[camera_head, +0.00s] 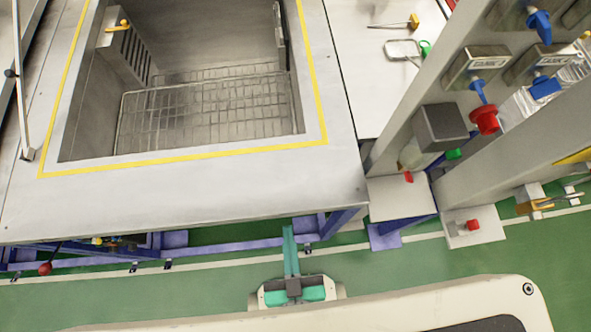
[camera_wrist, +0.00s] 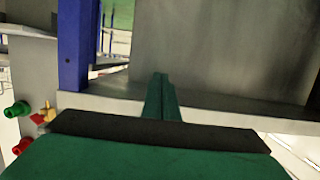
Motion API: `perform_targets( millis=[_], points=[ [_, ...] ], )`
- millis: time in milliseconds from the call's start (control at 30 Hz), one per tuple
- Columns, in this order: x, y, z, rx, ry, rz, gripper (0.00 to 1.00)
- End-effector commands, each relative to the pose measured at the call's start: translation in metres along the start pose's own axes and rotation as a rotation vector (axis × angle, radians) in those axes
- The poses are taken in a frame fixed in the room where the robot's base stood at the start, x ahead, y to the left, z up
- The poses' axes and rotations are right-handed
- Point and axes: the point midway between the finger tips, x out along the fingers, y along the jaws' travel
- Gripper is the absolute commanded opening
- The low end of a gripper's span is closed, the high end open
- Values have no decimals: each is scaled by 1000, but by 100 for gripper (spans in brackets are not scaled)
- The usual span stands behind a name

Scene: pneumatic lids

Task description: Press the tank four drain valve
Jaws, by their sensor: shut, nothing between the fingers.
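My gripper (camera_head: 289,230) is shut and empty, its green fingers together. It reaches under the front edge of the steel tank (camera_head: 200,192). In the wrist view the closed fingers (camera_wrist: 160,78) point at a plain grey steel wall. A red ball-ended handle (camera_head: 45,268) and small yellow fittings (camera_head: 103,241) show under the tank's front left, well left of my gripper. No label shows which is the tank four drain valve.
A blue leg (camera_wrist: 77,45) stands left of my fingers in the wrist view, beside a steel ledge (camera_wrist: 225,112). A grey panel (camera_head: 410,95) with blue and red valves stands at the right. Green floor (camera_head: 180,290) is open in front of the tank.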

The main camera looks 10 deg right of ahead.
Motion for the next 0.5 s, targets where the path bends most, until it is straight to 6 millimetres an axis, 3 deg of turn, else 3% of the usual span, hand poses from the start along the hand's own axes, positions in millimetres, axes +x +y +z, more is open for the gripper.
perform_targets(
  millis=[333,433,500],
  points=[
    [2,0,5,-2,0,-1,0],
    [8,1,27,-7,0,0,0],
    [17,1,54,-12,-1,0,0]
  ],
)
